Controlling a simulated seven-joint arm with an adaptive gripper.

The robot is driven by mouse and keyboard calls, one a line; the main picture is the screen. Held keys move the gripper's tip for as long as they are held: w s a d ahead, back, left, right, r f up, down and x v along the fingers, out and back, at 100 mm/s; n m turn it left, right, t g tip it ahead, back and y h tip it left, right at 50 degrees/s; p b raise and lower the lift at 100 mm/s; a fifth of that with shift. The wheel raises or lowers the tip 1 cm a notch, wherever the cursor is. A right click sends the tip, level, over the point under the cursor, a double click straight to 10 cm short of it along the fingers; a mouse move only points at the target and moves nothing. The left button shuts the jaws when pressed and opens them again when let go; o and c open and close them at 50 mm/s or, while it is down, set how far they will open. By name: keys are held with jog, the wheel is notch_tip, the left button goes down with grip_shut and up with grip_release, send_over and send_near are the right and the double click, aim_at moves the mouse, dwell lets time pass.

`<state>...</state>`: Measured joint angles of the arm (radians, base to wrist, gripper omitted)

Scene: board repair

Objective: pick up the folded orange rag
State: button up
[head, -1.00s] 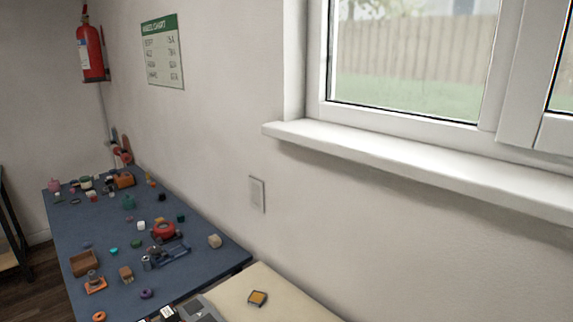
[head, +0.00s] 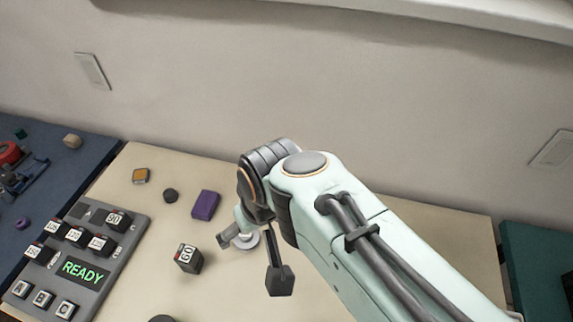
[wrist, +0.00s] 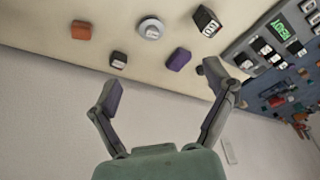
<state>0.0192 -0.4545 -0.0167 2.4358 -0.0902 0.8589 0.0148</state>
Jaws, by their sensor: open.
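A flat orange-brown piece (wrist: 81,30), which looks like the folded rag, lies on the cream worktop at the upper left of the wrist view. I cannot make out its folds. I do not see it in the head view, where my arm covers part of the worktop. My gripper (head: 255,262) is open and empty above the worktop. In the wrist view my gripper (wrist: 162,80) has its fingers spread wide, with the orange piece outside them, beyond the left finger.
A panel reading READY (head: 84,270) lies left. A wall (head: 200,80) stands behind.

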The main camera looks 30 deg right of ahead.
jog(key=w+d+f+m+h, duration=0.1)
jog(key=w+d+f+m, duration=0.1)
jog(key=w+d+f, duration=0.3)
jog(key=w+d+f+m, duration=0.2)
jog(key=w+d+f, duration=0.1)
jog(key=w+d, duration=0.35)
jog(key=s+d+f+m+g, duration=0.1)
jog(key=d+f, duration=0.1)
jog(key=f, duration=0.2)
jog(key=s+d+f+m+g, duration=0.1)
jog(key=s+d+f, duration=0.1)
jog(key=f, duration=0.2)
jog(key=s+d+f+m+g, duration=0.1)
jog(key=d+f, duration=0.2)
jog(key=f, duration=0.2)
jog(key=shift+s+g, duration=0.15)
jog(key=shift+g, duration=0.15)
jog(key=shift+f, duration=3.1)
jog(key=c, duration=1)
